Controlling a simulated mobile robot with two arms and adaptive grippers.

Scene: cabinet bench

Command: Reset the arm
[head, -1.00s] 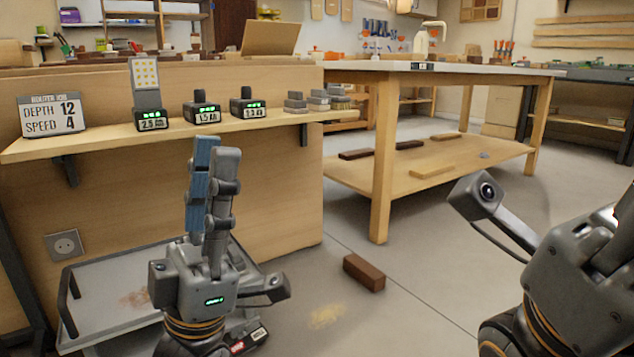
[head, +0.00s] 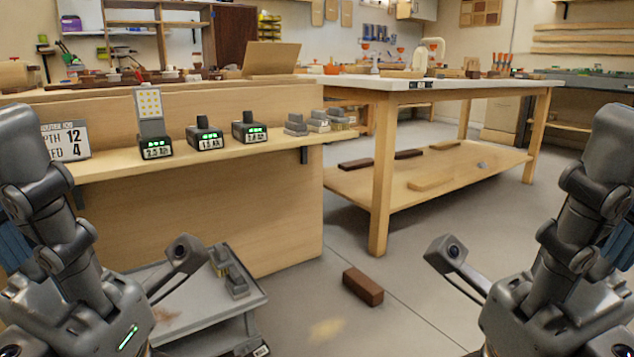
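I see no object held in either one.
The shelf (head: 240,139) carries a depth-and-speed sign (head: 68,142), battery packs (head: 205,135) and small grey blocks. A grey cart (head: 200,318) with blocks stands below. A brown block (head: 362,286) lies on the floor. A worktable (head: 400,84) stands behind.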

